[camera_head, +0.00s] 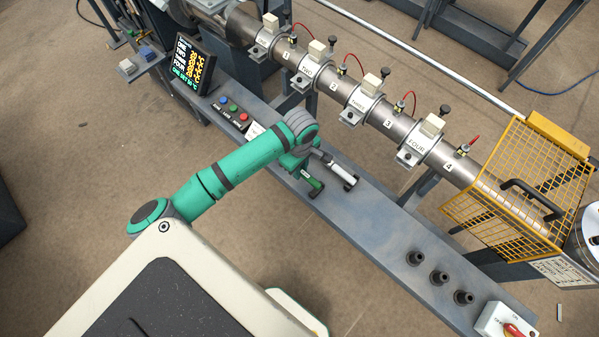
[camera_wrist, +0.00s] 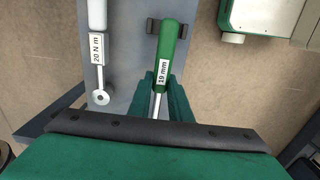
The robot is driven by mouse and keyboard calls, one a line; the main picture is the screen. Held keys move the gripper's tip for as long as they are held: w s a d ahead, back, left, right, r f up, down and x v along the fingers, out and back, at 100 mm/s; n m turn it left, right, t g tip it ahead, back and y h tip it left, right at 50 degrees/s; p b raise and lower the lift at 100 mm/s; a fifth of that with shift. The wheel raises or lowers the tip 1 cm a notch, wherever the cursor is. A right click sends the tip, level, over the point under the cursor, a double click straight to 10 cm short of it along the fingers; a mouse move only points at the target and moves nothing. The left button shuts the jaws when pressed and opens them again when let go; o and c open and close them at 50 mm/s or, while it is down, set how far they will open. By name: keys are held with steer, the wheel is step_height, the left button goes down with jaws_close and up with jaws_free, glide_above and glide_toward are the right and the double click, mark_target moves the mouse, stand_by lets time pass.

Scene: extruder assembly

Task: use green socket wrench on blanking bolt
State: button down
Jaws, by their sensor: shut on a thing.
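The green socket wrench, labelled 19 mm, is in the wrist view (camera_wrist: 172,45) with its handle between black holder posts on the grey bench. It also shows in the head view (camera_head: 314,183). My gripper (camera_wrist: 160,92) is shut on its metal shaft, just below the handle; it shows in the head view (camera_head: 294,164) low over the bench. The wrench's socket end is hidden by my gripper. I cannot make out which part is the blanking bolt; small fittings, one of them (camera_head: 400,106), sit along the steel barrel (camera_head: 325,81).
A white 20 N m wrench (camera_head: 340,171) lies close beside the green one. Three black pieces (camera_head: 439,277) stand on the bench (camera_head: 375,232) toward the right. A yellow mesh guard (camera_head: 510,190) covers the barrel's right end. A button panel (camera_head: 232,113) and display (camera_head: 194,65) stand left.

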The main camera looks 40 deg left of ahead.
steer(key=s+r, duration=1)
steer(key=s, duration=0.4)
steer(key=shift+d, duration=0.4)
steer(key=c, duration=2.3)
jaws_free()
jaws_close()
